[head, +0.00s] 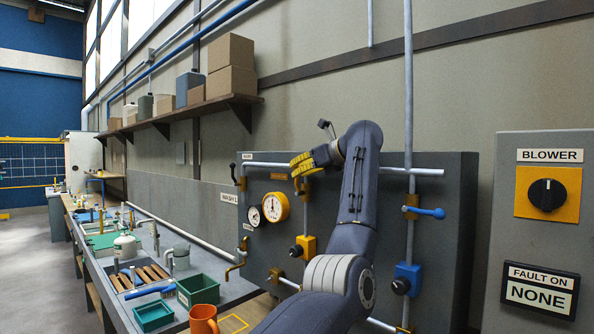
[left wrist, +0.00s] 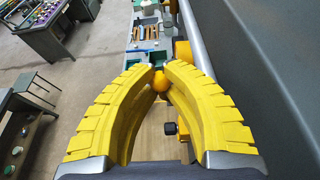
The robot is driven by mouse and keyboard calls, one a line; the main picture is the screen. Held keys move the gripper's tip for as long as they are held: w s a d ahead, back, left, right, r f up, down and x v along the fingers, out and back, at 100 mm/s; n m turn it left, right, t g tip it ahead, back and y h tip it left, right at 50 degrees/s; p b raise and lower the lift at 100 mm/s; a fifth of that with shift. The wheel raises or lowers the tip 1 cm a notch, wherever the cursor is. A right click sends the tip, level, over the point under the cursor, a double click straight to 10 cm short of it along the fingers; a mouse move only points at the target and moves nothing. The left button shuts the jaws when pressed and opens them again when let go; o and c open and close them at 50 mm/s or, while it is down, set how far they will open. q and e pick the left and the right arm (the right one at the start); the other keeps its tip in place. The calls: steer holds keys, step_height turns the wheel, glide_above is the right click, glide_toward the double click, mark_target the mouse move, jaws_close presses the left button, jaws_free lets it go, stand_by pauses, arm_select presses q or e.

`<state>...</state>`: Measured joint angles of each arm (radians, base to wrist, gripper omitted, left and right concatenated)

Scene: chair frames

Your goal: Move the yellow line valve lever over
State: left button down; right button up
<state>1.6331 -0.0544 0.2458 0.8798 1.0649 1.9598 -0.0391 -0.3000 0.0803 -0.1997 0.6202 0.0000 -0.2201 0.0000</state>
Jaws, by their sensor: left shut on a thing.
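My left gripper (head: 303,164), with ribbed yellow fingers, is at the upper part of the dark panel (head: 450,255) in the head view. In the left wrist view its fingers (left wrist: 160,77) close together at the tips around an orange-yellow ball knob (left wrist: 160,84), the end of the yellow line valve lever. The gripper is shut on this lever. In the head view the fingers hide the lever, and only part of the yellow line's valve and pipe (head: 302,186) shows below them. My right gripper is not in view.
A blue lever (head: 430,212) sticks out right of my arm on the panel. Round gauges (head: 275,207) and a yellow valve block with a dark knob (head: 306,247) sit below the gripper. Green bins (head: 198,290) and an orange mug (head: 204,320) stand on the bench.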

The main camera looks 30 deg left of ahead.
arm_select(q)
steer(key=shift+s+d+f, duration=0.1)
steer(key=shift+d+f, duration=0.1)
steer(key=shift+d, duration=0.55)
steer(key=shift+s+d+f, duration=0.15)
steer(key=shift+d+f, duration=0.35)
steer(key=shift+d, duration=0.35)
steer(key=shift+d+f, duration=0.1)
steer(key=shift+d, duration=0.05)
steer(key=shift+s+d+f, duration=0.15)
steer(key=shift+d+f, duration=0.5)
steer(key=shift+f, duration=0.05)
